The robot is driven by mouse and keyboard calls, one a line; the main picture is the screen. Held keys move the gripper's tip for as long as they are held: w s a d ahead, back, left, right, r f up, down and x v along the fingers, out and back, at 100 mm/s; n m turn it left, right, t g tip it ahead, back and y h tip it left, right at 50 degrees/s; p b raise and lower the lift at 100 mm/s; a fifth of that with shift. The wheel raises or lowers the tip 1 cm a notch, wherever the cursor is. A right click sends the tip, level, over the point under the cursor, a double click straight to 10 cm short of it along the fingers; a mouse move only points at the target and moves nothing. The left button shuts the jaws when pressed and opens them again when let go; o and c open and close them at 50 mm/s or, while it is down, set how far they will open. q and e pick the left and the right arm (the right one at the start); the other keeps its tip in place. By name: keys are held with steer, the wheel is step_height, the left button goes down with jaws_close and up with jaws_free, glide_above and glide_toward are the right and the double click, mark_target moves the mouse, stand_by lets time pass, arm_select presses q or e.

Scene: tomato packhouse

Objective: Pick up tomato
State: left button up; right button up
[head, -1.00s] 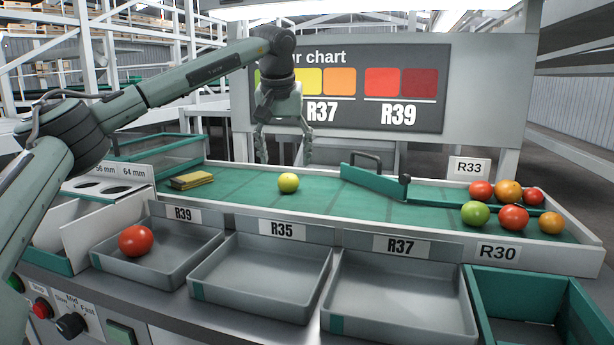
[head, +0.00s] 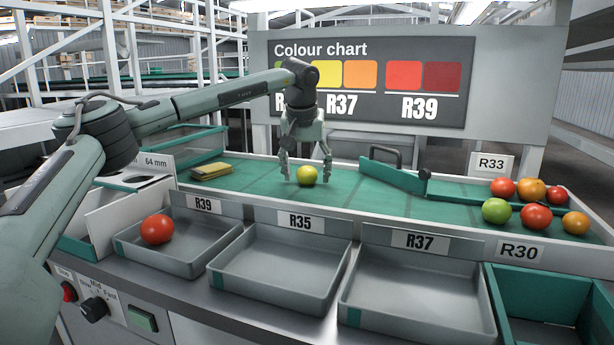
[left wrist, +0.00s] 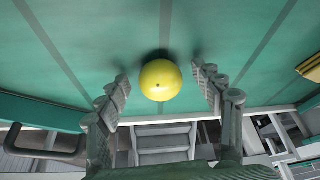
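A yellow-green tomato (head: 307,175) sits alone on the green belt (head: 375,195). My left gripper (head: 306,180) is lowered over it, with its fingers pointing down on either side. In the left wrist view the tomato (left wrist: 160,80) lies between and just beyond the tips of the spread fingers (left wrist: 163,82), with a gap on each side. The left gripper is open and empty. My right gripper is not in view.
A red tomato (head: 157,229) lies in the R39 tray (head: 207,262). The R35 tray (head: 280,300) and R37 tray (head: 410,318) are empty. Several tomatoes, one a green tomato (head: 496,210), stand at the right. A green gate with a handle (head: 395,175) crosses the belt. A yellow pad (head: 211,171) lies left.

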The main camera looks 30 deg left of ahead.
mark_target(307, 168)
arm_select(q)
steer(key=c, duration=0.8)
steer(key=shift+o, duration=0.2)
steer(key=shift+r, duration=0.15)
steer(key=shift+r, duration=0.3)
step_height(307, 168, up, 3)
steer(key=s+a+r, duration=0.7)
steer(key=s+a, duration=0.1)
steer(key=shift+a, duration=0.2)
